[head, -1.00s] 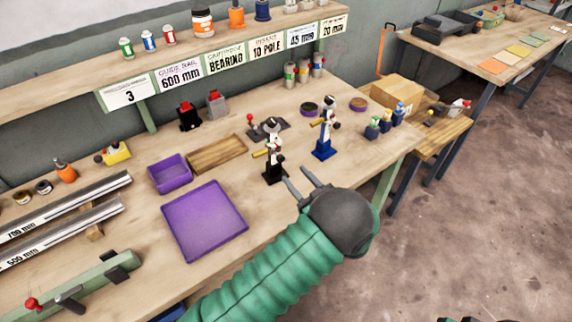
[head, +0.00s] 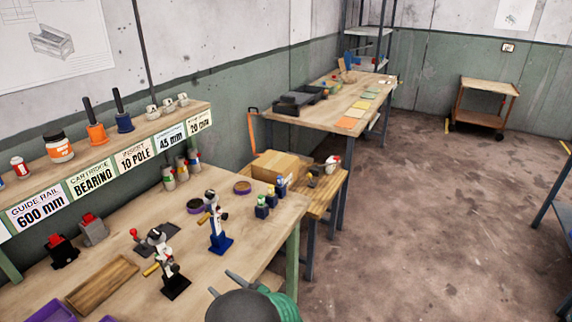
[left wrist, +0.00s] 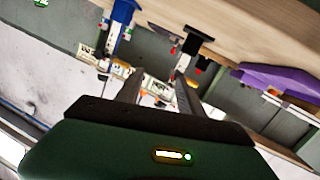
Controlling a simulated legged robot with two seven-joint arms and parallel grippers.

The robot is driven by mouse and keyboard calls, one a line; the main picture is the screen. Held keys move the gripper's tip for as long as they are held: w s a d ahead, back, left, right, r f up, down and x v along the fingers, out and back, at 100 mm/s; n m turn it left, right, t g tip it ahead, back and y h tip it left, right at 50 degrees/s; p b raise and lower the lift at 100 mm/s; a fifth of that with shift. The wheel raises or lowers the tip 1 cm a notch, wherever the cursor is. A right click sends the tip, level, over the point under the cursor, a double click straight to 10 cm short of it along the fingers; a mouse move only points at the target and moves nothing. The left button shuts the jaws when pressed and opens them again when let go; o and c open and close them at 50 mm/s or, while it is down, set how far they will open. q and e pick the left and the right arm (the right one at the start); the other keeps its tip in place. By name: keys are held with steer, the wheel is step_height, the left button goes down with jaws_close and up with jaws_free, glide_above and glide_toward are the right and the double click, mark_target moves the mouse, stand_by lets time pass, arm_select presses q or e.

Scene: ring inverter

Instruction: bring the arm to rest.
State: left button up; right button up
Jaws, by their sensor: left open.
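My left gripper (head: 222,283) is at the bottom of the head view, at the front edge of the workbench. Its dark fingers are apart with nothing between them. Its grey wrist and green arm sleeve are cut off by the lower picture edge. In the left wrist view the two fingers (left wrist: 160,88) stand apart and empty. A black-based stand (head: 172,280) and a blue-based stand (head: 220,240) are on the bench beyond the gripper, apart from it. My right gripper is not in view.
A wooden tray (head: 102,285) and a purple tray (head: 45,312) lie on the bench at left. A cardboard box (head: 280,165) sits on a low side table. A second table (head: 335,118) and a trolley (head: 485,103) stand farther back. Open floor (head: 430,230) is at right.

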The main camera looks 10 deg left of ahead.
arm_select(q)
steer(key=d+r+m+h+p, duration=0.25)
steer(key=d+m+h, duration=0.25)
steer(key=m+h, duration=0.45)
steer(key=s+a+m+g+h, duration=0.1)
steer(key=s+m+g+h, duration=0.1)
steer(key=s, duration=0.8)
steer(key=s+a+f+m+g+h, duration=0.1)
steer(key=s+g, duration=0.4)
steer(key=s, duration=0.6)
steer(key=shift+a+f+m+h+p, duration=0.2)
steer(key=shift+a+m+h+p, duration=0.15)
steer(key=shift+a, duration=0.25)
steer(key=shift+a, duration=0.1)
